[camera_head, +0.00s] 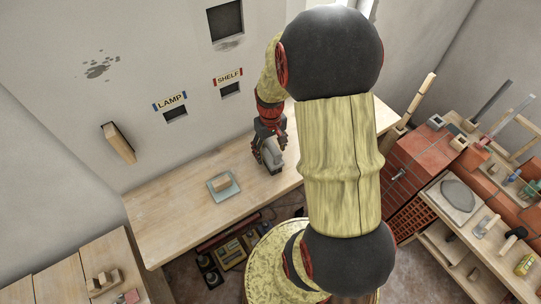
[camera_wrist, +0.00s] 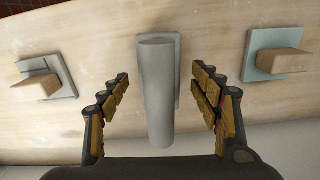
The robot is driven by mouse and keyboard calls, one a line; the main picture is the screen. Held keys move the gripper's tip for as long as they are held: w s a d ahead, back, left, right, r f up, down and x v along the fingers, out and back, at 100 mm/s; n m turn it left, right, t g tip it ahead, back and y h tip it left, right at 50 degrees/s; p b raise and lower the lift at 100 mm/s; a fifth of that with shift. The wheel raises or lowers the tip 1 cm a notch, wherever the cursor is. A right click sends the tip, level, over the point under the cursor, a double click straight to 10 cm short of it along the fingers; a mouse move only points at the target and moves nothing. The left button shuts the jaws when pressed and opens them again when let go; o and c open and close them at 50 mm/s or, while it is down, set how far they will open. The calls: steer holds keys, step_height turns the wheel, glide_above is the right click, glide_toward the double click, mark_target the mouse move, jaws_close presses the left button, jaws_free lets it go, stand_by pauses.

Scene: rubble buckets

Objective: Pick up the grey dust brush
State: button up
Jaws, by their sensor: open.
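A grey, round-ended bar, which I take for the grey dust brush (camera_wrist: 157,105), lies on the wooden bench in the wrist view. Its far end lies over a flat grey piece. My gripper (camera_wrist: 160,78) is open, with one finger on each side of the brush and a gap on both sides. The height of the fingertips over the bench cannot be told. In the head view my gripper (camera_head: 270,150) is over the bench near the wall, and a grey shape shows at its fingers, partly hidden.
A pale plate with a block (camera_wrist: 248,72) lies to the right in the wrist view. A grey plate with another block (camera_wrist: 68,78) lies to the left. In the head view the bench (camera_head: 165,220) runs along the wall, and red bricks (camera_head: 415,160) stand at right.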

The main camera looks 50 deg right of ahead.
steer(key=shift+f, duration=0.75)
steer(key=c, duration=1.4)
steer(key=shift+r, duration=0.1)
